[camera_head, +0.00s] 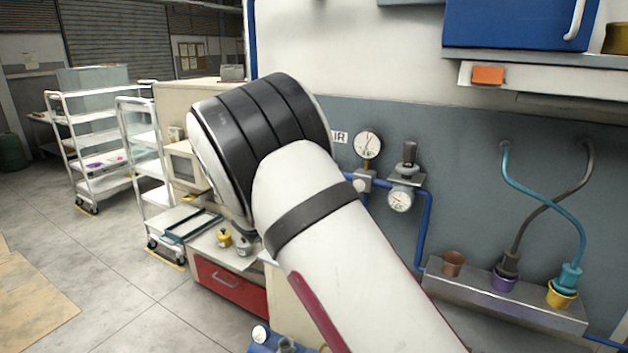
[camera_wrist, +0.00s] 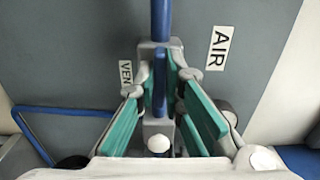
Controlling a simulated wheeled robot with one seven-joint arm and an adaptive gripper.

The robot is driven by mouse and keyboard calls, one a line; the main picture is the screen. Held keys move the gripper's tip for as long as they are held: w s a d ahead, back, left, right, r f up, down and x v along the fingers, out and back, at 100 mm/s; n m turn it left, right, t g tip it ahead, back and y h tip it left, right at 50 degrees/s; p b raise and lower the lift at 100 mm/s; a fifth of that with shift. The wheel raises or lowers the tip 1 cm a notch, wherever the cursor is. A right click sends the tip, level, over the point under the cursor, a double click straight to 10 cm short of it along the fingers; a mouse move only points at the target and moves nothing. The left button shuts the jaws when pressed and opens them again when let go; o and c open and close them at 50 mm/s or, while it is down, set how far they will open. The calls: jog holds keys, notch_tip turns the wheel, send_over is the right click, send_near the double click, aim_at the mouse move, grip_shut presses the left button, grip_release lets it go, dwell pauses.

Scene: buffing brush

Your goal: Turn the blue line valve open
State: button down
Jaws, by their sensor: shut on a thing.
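In the wrist view, my gripper (camera_wrist: 161,88) has its teal finger pads on both sides of a blue valve handle (camera_wrist: 160,80), shut on it. The handle stands upright in this picture, in line with a blue pipe (camera_wrist: 161,20) above. Behind it is a grey valve body (camera_wrist: 147,52). The pads partly hide the valve. In the head view, my own arm hides the gripper and the handle.
An AIR label (camera_wrist: 218,47) and a partly hidden VEN label (camera_wrist: 126,78) are on the grey wall. In the head view, a gauge (camera_head: 368,144) and a regulator (camera_head: 404,190) sit right of my arm. A red-drawered cabinet (camera_head: 232,287) stands below.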

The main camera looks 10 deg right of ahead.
jog(key=shift+w+d+r, duration=0.1)
jog(key=shift+r, duration=0.1)
jog(key=c, duration=1.8)
grip_release()
jog(key=shift+o, duration=0.5)
jog(key=shift+f, duration=0.1)
jog(key=shift+f, duration=0.1)
jog(key=v, duration=1.2)
